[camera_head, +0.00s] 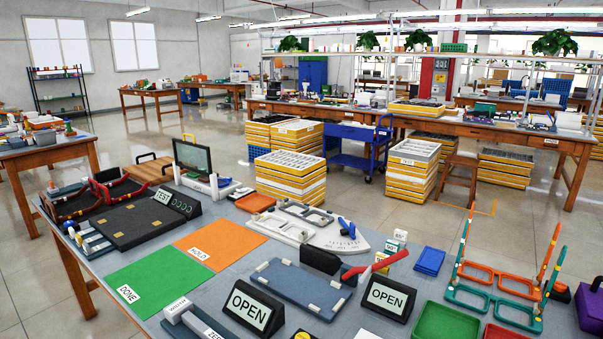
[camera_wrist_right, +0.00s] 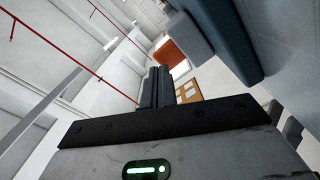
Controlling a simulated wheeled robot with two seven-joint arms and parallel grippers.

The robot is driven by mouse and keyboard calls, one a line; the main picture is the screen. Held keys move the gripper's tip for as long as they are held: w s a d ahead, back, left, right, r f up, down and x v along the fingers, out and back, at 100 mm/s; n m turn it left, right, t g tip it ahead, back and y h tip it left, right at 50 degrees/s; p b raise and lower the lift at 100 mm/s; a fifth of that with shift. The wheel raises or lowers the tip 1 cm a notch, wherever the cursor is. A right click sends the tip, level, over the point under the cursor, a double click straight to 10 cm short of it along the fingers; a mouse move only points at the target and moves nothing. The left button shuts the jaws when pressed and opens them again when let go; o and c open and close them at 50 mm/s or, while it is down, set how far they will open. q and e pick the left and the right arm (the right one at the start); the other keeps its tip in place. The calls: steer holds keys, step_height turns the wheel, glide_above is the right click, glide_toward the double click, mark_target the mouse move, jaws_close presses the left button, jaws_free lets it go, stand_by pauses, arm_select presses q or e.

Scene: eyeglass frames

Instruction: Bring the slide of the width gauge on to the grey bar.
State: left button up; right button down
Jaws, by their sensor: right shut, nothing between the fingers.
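The width gauge (camera_head: 192,322) is at the bottom edge of the head view, with a WIDTH label and a ZERO label on pale and grey blocks. The frame edge cuts it off, so I cannot tell its slide from its grey bar or where the slide stands. My right gripper (camera_wrist_right: 161,87) shows only in the right wrist view. Its two dark fingers are together and empty, pointing towards walls and ceiling. My left gripper is in neither view.
The table holds a green DONE mat (camera_head: 165,280), an orange HOLD mat (camera_head: 220,243), a blue-grey tray (camera_head: 300,288), two OPEN signs (camera_head: 254,308) and coloured eyeglass frames (camera_head: 500,281). In the right wrist view, a blue-grey block (camera_wrist_right: 218,40) is close at the upper right.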

steer(key=shift+x, duration=1.45)
stand_by(1.8)
steer(key=shift+s+d, duration=0.1)
stand_by(0.3)
steer(key=shift+p+v, duration=0.55)
steer(key=shift+v, duration=1.85)
